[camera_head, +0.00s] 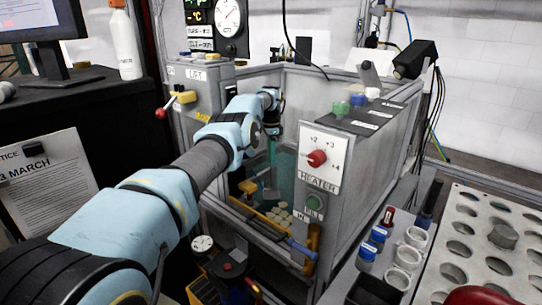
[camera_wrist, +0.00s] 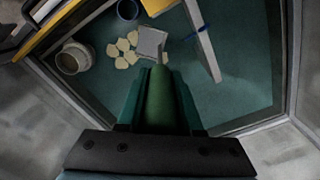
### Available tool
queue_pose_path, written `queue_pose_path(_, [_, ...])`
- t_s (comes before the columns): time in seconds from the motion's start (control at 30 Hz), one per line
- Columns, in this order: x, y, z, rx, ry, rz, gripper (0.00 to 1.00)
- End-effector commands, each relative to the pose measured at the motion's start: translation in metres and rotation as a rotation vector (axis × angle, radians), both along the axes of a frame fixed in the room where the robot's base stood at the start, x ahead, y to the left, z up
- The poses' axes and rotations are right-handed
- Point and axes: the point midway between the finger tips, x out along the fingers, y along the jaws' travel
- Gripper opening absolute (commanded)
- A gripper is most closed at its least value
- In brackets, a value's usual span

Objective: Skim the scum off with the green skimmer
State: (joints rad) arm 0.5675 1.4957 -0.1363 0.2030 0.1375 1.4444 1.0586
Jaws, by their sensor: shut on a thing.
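My gripper (camera_wrist: 158,88) is shut on the green handle of the skimmer (camera_wrist: 159,104) in the wrist view. The skimmer's grey head (camera_wrist: 151,44) is beyond the fingertips, over the teal liquid. Pale cream scum pieces (camera_wrist: 122,48) lie in a cluster just left of the head, some very close to it. I cannot tell whether the head touches them or how deep it is. In the head view my gripper (camera_head: 275,132) reaches down into the tank, and the scum (camera_head: 279,216) shows near its front.
A round cup (camera_wrist: 73,58) and a blue-rimmed cup (camera_wrist: 128,10) are near the scum. A grey-blue bar (camera_wrist: 202,42) stands to the right of the skimmer head. The heater panel (camera_head: 318,160) and tank walls enclose the space. The liquid right of the bar looks clear.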

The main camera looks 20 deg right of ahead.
Motion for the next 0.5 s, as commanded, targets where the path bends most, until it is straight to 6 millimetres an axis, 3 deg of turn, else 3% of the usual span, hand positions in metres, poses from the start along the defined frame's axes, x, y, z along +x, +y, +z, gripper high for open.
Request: queue_pose_path(0.5, [0.0, 0.0, -0.054, -0.001, -0.001, 0.001, 0.0])
